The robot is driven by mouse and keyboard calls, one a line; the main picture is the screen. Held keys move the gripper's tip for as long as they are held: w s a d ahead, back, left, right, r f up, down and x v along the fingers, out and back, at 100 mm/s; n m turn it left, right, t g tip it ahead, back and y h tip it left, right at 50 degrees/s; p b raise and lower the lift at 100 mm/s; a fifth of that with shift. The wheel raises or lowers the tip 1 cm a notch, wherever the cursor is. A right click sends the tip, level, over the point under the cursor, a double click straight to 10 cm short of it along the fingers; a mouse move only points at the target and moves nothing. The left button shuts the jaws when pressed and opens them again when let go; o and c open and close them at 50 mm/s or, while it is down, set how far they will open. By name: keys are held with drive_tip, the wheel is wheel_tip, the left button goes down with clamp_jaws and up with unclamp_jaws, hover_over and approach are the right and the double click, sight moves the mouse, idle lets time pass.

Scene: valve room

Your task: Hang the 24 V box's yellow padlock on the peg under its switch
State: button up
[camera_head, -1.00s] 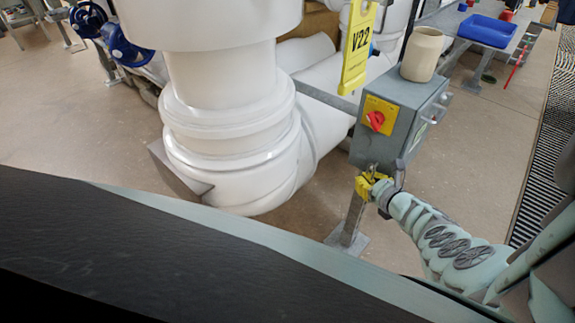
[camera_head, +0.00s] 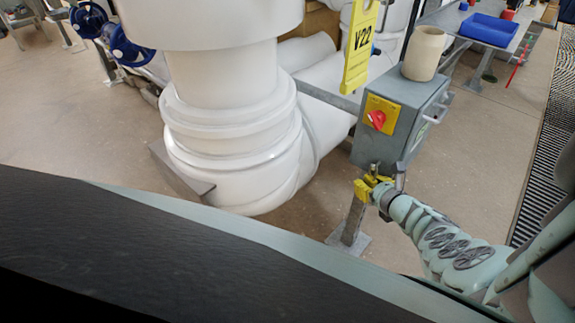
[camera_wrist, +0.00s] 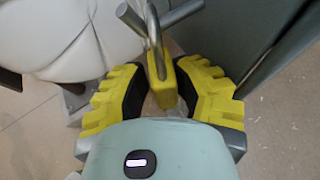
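The grey 24 V box (camera_head: 372,140) has a red switch (camera_head: 377,119) on a yellow plate on its front. My gripper (camera_head: 369,186) is just below the box, in front of its post. The padlock's silver shackle (camera_wrist: 155,38) points away from my palm. It crosses a metal peg (camera_wrist: 182,14); I cannot tell whether it is around the peg. In the head view the padlock blends with the yellow fingers.
A beige cup (camera_head: 424,55) stands on top of the box. A yellow V22 tag (camera_head: 359,45) hangs to its left. Large white pipes (camera_head: 230,130) stand close on the left. A blue tray (camera_head: 488,30) lies on the bench behind.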

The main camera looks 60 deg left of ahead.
drive_tip(key=shift+w+d, duration=0.25)
drive_tip(key=shift+w, duration=0.2)
drive_tip(key=shift+s+d+r, duration=0.1)
drive_tip(key=shift+r, duration=0.4)
drive_tip(key=shift+d+r, duration=0.25)
drive_tip(key=shift+d, duration=0.05)
drive_tip(key=shift+s+f+v, duration=0.15)
drive_tip(key=shift+s+v, duration=0.05)
drive_tip(key=shift+v, duration=0.85)
drive_tip(key=shift+s+f+v, duration=0.15)
drive_tip(key=shift+v, duration=0.9)
drive_tip(key=shift+s+f+v, duration=0.15)
drive_tip(key=shift+s+v, duration=0.05)
drive_tip(key=shift+v, duration=0.9)
